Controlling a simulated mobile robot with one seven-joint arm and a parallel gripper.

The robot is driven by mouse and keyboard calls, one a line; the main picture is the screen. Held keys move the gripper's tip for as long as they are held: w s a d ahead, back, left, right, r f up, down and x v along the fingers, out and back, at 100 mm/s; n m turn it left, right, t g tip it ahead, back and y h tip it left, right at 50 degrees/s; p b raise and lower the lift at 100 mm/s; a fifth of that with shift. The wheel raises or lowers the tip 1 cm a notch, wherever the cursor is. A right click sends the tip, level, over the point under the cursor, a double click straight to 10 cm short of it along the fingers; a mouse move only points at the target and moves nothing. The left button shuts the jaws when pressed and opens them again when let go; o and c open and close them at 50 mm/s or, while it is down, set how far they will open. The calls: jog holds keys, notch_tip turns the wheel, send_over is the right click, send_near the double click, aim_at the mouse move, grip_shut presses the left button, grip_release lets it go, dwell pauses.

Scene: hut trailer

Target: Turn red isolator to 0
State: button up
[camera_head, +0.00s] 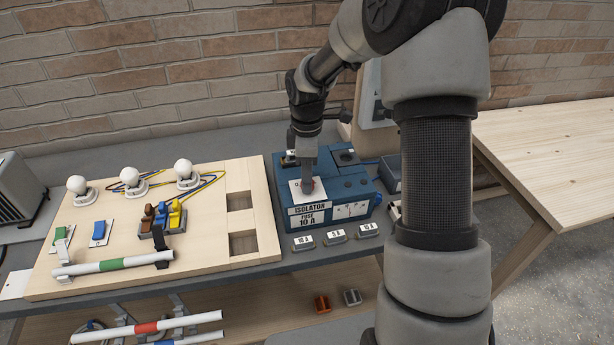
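The isolator is a blue box (355,187) on the grey bench, with a front label reading "ISOLATOR FUSE 10 A". A white plate (297,191) lies on its top left, with a "0" mark at its left side. A small bit of the red knob (314,183) shows beside my gripper; the rest is hidden, so its setting cannot be read. My gripper (308,187) points down over the plate, at the knob. Its fingers are too small and covered to tell whether they are shut on the knob.
Small labelled fuses (336,236) lie in front of the isolator. A wooden board (100,210) with bulbs, switches and a green-banded tube stands left. A wooden table (560,130) is at right, a brick wall (200,60) behind. My arm hides the bench's right part.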

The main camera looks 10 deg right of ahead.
jog(key=o, duration=0.4)
jog(key=shift+c, duration=0.2)
jog(key=shift+r, duration=0.1)
notch_tip(320, 180, up, 17)
jog(key=shift+r, duration=0.15)
